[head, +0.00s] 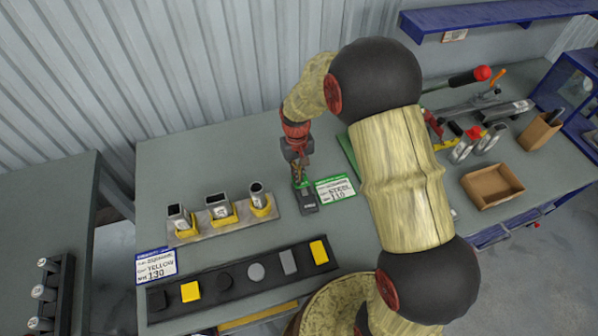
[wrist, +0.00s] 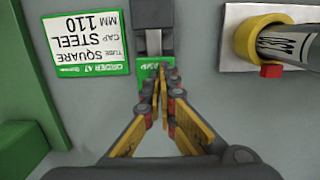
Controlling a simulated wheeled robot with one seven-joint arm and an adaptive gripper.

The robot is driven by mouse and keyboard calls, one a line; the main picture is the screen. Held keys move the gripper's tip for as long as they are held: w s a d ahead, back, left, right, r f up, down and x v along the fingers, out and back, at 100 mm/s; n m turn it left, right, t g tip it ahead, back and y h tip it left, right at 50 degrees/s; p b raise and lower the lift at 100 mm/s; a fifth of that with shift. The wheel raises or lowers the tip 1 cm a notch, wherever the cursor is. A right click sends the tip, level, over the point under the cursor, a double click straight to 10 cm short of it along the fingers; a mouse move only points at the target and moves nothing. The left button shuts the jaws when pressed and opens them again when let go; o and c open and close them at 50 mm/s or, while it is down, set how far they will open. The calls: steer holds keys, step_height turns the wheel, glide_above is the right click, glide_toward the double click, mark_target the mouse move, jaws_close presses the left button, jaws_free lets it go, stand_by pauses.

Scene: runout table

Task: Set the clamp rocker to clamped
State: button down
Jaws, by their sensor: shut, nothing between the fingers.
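The clamp rocker (head: 308,200) is a small dark grey unit on the table, left of the green-edged order card. In the wrist view the rocker (wrist: 154,42) shows a grey body, with a green end bearing partly hidden lettering. My gripper (head: 299,177) points down at the rocker's green end. In the wrist view my gripper's fingertips (wrist: 163,72) are together and empty, overlapping the green end. I cannot tell whether they touch it. The fingers hide part of the rocker, and which way it is tipped is not clear.
The order card (wrist: 86,45) reads square steel tube, cap, 110 mm. A plate with several yellow-collared tubes (head: 220,208) stands left of the rocker. A black strip of caps (head: 256,271) lies in front. A cardboard tray (head: 492,184) and a red-knobbed lever (head: 482,73) are at right.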

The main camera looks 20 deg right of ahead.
steer(key=shift+w+f+g+p, duration=0.1)
steer(key=shift+f+g+p, duration=0.05)
steer(key=shift+g+p, duration=0.15)
steer(key=shift+w+f, duration=0.15)
steer(key=shift+f, duration=0.15)
step_height(320, 180, up, 14)
steer(key=w+p, duration=0.2)
steer(key=p, duration=0.1)
steer(key=shift+w+f, duration=0.15)
steer(key=shift+w, duration=0.25)
stand_by(0.3)
steer(key=s+r+t+b, duration=0.3)
steer(key=s+r, duration=0.3)
steer(key=s, duration=0.7)
steer(key=s+r+t+b, duration=0.4)
steer(key=s+r+b, duration=0.2)
steer(key=s, duration=0.7)
steer(key=shift+s+d+r, duration=0.3)
steer(key=shift+d+r, duration=0.05)
steer(key=shift+r, duration=0.3)
